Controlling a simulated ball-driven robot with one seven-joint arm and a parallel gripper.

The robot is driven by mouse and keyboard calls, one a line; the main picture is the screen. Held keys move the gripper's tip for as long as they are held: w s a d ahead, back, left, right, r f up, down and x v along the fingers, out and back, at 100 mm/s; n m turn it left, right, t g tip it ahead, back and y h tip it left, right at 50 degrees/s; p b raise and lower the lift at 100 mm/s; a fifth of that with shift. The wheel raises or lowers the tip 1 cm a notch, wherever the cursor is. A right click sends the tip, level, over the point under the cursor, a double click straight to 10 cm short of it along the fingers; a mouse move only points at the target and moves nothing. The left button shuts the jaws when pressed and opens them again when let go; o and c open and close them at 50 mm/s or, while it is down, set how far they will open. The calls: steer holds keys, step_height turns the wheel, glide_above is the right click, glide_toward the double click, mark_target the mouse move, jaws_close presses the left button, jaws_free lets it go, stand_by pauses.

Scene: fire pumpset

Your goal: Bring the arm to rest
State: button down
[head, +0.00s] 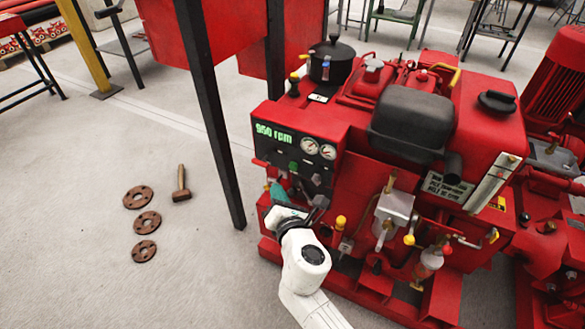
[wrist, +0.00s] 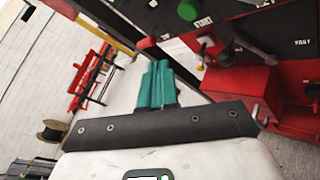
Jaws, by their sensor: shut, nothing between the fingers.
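My gripper (head: 278,193) is in front of the left part of the red pumpset (head: 350,165), low beneath its control panel (head: 292,150). My white arm reaches up to it from the bottom of the head view and is bent. In the wrist view the teal fingers of my gripper (wrist: 157,82) are together and hold nothing. The panel in the wrist view (wrist: 180,15), with a green knob, is beyond the fingertips. The head view partly hides the fingers behind the wrist, and I cannot tell whether they touch anything.
Pipes, valves and yellow-tipped levers (head: 410,240) crowd the pumpset's front, right of my arm. A dark post (head: 212,110) stands at left. The floor at lower left is clear.

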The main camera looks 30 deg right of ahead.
stand_by(0.4)
steer(key=s+d+f+m+g+h, duration=0.2)
steer(key=s+d+f+m+g, duration=0.2)
steer(key=s+d+m, duration=0.4)
steer(key=s+d+f+m+g+h, duration=0.1)
steer(key=s+d+f+m+g, duration=0.3)
steer(key=s+m, duration=0.45)
steer(key=s+a+f+m+g+y, duration=0.1)
steer(key=s+a+m+g+y, duration=0.25)
steer(key=s, duration=0.65)
steer(key=s+f+m+g+y, duration=0.15)
steer(key=s+m+g, duration=0.25)
steer(key=s+m, duration=0.45)
step_height(320, 180, up, 22)
steer(key=s+n+p, duration=0.1)
steer(key=p, duration=2)
steer(key=shift+s+d+f+p, duration=0.15)
steer(key=shift+d+f+p, duration=0.05)
steer(key=shift+f+p, duration=0.1)
